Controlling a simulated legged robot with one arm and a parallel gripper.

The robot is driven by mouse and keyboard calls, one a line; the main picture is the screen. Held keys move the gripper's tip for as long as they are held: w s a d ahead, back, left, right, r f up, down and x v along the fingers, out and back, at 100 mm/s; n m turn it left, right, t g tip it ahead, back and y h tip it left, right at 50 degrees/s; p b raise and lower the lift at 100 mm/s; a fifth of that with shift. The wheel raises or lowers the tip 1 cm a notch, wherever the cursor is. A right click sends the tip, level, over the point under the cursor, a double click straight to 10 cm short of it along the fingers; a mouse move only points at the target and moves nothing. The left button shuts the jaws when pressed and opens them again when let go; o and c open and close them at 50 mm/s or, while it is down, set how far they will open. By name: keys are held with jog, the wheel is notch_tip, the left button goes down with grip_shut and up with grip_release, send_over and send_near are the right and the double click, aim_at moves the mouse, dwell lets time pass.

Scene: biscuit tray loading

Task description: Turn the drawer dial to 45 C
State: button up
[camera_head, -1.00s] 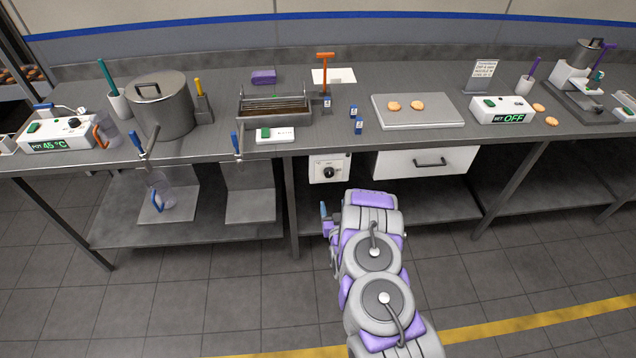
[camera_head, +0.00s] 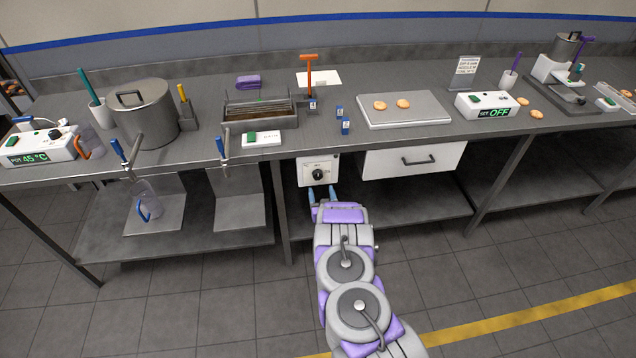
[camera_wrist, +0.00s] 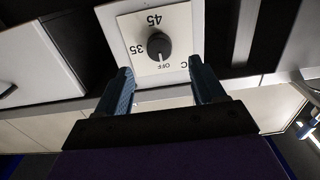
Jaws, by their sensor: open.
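The drawer dial is a black round knob (camera_head: 318,175) on a white square panel (camera_head: 305,164) under the counter edge, left of the white drawer (camera_head: 414,160). In the wrist view the knob (camera_wrist: 153,47) sits on its panel (camera_wrist: 128,24), which appears upside down with marks 35, 45, OFF and a C. A light line on the knob appears to point toward OFF. My gripper (camera_head: 322,190) is open just below and in front of the dial. In the wrist view its two blue fingers (camera_wrist: 162,88) stand apart, either side of the knob's line, not visibly touching it.
The counter (camera_head: 235,150) overhangs the dial panel. The drawer handle (camera_head: 418,161) sticks out to the right. A table leg (camera_head: 284,215) stands at the left. A box on the counter reads SET OFF (camera_head: 487,105); another reads 45 °C (camera_head: 40,148).

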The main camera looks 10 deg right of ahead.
aim_at(318, 177)
jog(key=shift+w+b, duration=0.8)
jog(key=shift+w, duration=2.7)
jog(key=c, duration=1.1)
